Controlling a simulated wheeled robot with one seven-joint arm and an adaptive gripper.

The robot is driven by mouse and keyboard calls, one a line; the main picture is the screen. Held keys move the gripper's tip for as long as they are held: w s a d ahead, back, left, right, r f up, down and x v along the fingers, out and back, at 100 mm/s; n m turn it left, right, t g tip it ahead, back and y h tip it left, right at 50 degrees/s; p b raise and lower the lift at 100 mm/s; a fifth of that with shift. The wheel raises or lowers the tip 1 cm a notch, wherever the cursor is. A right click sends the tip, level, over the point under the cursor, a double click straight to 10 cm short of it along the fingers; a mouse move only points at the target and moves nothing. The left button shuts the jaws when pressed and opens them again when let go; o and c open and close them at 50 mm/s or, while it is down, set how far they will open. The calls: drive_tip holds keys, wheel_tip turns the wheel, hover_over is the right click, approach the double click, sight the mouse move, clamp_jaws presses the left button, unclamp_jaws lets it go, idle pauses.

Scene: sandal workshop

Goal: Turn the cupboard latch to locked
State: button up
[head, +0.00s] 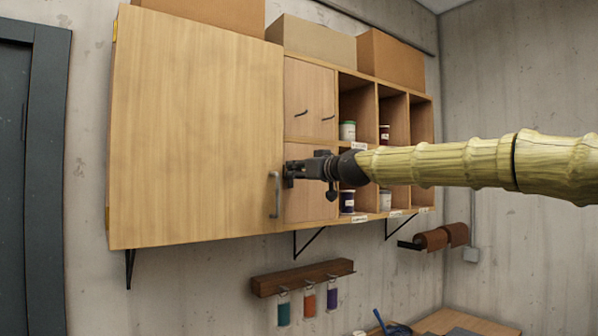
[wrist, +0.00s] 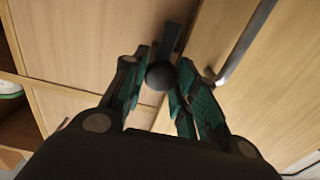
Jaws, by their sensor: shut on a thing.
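The wooden wall cupboard has a large plain door (head: 195,125) on its left, with a silver bar handle (head: 274,196) at that door's right edge. My gripper (head: 291,172) is at the cupboard front, just right of the handle, and hides the latch in the head view. In the wrist view, my gripper (wrist: 163,75) has its green-padded fingers closed around a dark latch with a round black knob (wrist: 160,76) and a flat arm (wrist: 172,36) beyond it. The latch sits near the seam between door panels. The silver handle also shows there (wrist: 246,44). Any lock marking is not visible.
Two small doors (head: 308,95) and open cubbies with jars (head: 347,130) are to the right. Cardboard boxes (head: 312,42) stand on top. A wooden rack (head: 303,277) with hanging vials is below, and brown rolls (head: 432,240) hang at the right.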

drive_tip(key=shift+m, duration=0.3)
drive_tip(key=m+b, duration=0.2)
drive_tip(key=m, duration=0.1)
drive_tip(key=m+b, duration=0.1)
drive_tip(key=m, duration=0.4)
drive_tip(key=shift+w+d, duration=0.1)
drive_tip(key=m, duration=0.4)
drive_tip(key=shift+m, duration=0.3)
drive_tip(key=m, duration=0.4)
drive_tip(key=shift+f+m+p, duration=0.1)
drive_tip(key=shift+m+p, duration=0.2)
drive_tip(key=o, duration=1)
drive_tip(key=shift+d, duration=0.1)
